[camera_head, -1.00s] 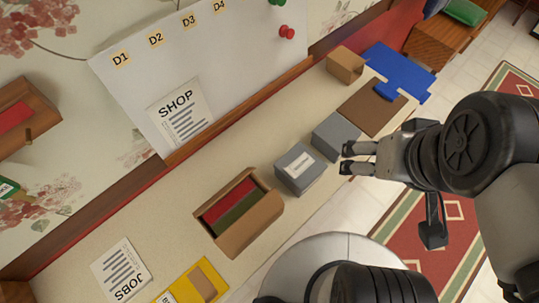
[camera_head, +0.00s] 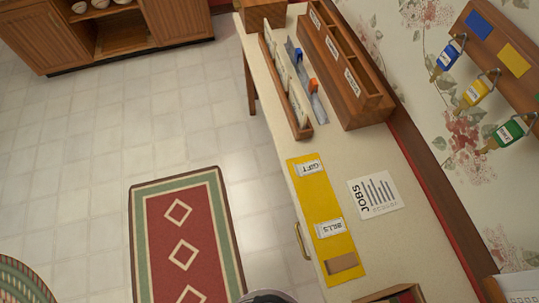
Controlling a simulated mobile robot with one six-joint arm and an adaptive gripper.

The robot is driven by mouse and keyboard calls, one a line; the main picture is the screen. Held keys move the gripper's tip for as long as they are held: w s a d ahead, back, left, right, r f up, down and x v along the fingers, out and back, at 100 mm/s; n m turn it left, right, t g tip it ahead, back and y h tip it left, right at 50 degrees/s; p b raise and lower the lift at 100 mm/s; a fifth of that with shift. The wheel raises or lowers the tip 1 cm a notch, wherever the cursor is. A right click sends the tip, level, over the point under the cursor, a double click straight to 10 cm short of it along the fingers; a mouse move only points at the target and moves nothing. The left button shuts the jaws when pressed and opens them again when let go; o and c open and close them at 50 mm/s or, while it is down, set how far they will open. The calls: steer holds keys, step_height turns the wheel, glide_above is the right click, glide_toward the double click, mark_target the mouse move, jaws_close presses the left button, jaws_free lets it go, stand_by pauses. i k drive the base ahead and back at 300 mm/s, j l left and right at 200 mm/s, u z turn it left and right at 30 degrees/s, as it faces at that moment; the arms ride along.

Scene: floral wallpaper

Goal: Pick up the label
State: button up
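A yellow strip (camera_head: 319,209) lies on the table and holds two white labels. One label reads GIFT (camera_head: 309,168) near its far end, and the other reads BILLS (camera_head: 329,229) nearer the middle. A plain brown patch (camera_head: 341,264) shows at its near end, with no label on it. Which label the task means cannot be told from the view. My gripper is out of view.
A wooden box with labelled slots (camera_head: 340,68) and a narrow wooden rack (camera_head: 284,85) stand at the far table end. A JOBS sheet (camera_head: 375,194) lies right of the strip. Coloured tags (camera_head: 476,94) hang on the wall. Floor is open at left, with a red rug (camera_head: 183,240).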

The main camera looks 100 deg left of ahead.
mark_target(314, 166)
steer(key=u, duration=2.95)
steer(key=z, duration=3.75)
steer(key=u, duration=3.55)
steer(key=j+u, duration=0.15)
steer(key=i+l, duration=0.05)
